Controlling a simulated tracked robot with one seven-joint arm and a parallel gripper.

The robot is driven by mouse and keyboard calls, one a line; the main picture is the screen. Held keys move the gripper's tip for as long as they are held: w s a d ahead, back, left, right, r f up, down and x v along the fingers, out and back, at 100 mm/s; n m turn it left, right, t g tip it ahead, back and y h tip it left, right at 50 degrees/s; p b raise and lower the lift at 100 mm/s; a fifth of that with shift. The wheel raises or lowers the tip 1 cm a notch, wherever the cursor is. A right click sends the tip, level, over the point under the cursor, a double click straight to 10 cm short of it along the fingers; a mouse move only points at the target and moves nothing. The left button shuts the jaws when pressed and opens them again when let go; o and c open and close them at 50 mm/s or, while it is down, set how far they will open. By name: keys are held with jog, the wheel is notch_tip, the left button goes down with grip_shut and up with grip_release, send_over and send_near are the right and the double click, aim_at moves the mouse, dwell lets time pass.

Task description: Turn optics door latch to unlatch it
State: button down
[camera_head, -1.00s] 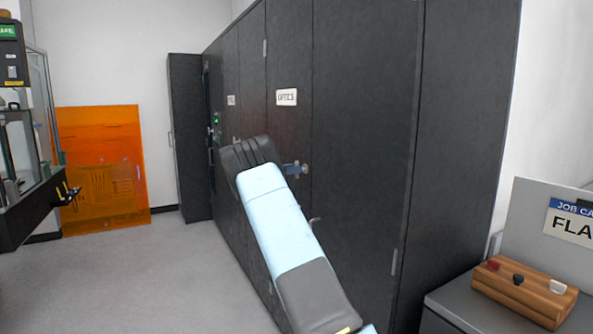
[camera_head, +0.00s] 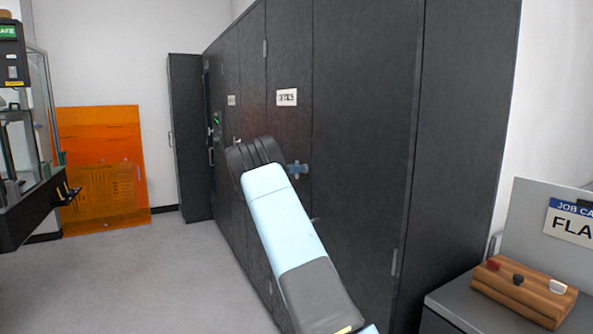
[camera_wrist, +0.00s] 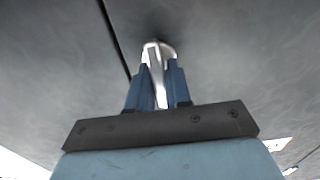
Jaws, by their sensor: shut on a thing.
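The optics door (camera_head: 290,130) is a dark grey cabinet panel with a white label (camera_head: 287,97) in the head view. The latch (camera_wrist: 157,50) is a pale metal piece on the door face in the wrist view. My gripper (camera_wrist: 161,78) has blue fingers and is shut on the latch, one finger on each side of it. In the head view my gripper (camera_head: 298,169) is at the door, just right of my dark wrist. The latch is mostly hidden there by my fingers.
A dark seam runs beside the latch in the wrist view. An orange panel (camera_head: 103,165) leans on the back wall. A wooden block (camera_head: 523,290) sits on the grey bench at right. The floor (camera_head: 150,285) at left is clear.

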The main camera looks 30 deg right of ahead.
jog(key=shift+n, duration=0.3)
jog(key=n, duration=0.3)
jog(key=shift+w+a+r+n, duration=0.1)
jog(key=shift+w+n, duration=0.1)
jog(key=shift+n, duration=0.2)
jog(key=shift+w+f+n, duration=0.1)
jog(key=shift+f+n, duration=0.05)
jog(key=shift+n, duration=2)
jog(key=shift+w+f+n, duration=0.1)
jog(key=shift+f+n, duration=0.05)
jog(key=shift+n, duration=1.95)
jog(key=shift+f+n, duration=0.15)
jog(key=shift+n, duration=2)
jog(key=shift+f, duration=0.1)
jog(key=c, duration=1.1)
grip_release()
jog(key=shift+c, duration=0.2)
